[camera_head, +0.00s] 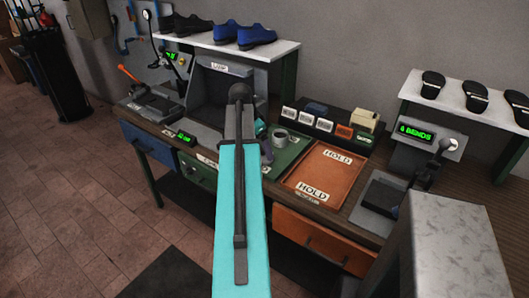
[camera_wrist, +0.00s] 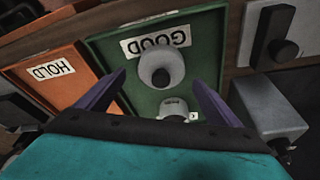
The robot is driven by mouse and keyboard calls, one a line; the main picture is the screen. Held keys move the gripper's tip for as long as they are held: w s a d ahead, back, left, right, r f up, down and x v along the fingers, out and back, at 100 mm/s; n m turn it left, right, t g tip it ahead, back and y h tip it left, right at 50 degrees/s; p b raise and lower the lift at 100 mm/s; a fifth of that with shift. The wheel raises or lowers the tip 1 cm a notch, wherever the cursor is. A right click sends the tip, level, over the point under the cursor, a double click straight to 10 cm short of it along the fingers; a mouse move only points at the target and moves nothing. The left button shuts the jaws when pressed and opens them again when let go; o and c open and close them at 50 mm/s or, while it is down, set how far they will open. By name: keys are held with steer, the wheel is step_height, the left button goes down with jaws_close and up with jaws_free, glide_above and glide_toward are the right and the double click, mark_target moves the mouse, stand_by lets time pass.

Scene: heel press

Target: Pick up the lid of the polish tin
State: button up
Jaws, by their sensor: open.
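In the wrist view, my gripper (camera_wrist: 160,77) has its two purple fingers spread wide above the green tray labelled GOOD. A pale grey round object with a dark round centre (camera_wrist: 161,66) shows between the fingertips, apart from both. A smaller pale object with a marking (camera_wrist: 173,108) is nearer the gripper base, partly cut off by it. I cannot tell for certain which is the polish tin or its lid.
An orange HOLD tray (camera_head: 325,170) lies right of the green tray in the head view. A row of small labelled boxes (camera_head: 310,122) stands behind. A grey machine (camera_head: 222,88) is at the left and a BENDS display (camera_head: 417,133) at the right. Shoes (camera_head: 245,34) sit on a shelf.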

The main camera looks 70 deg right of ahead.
mark_target(263, 154)
steer(key=shift+p+x, duration=0.3)
steer(key=shift+x, duration=1.15)
steer(key=shift+r, duration=0.1)
steer(key=c, duration=0.7)
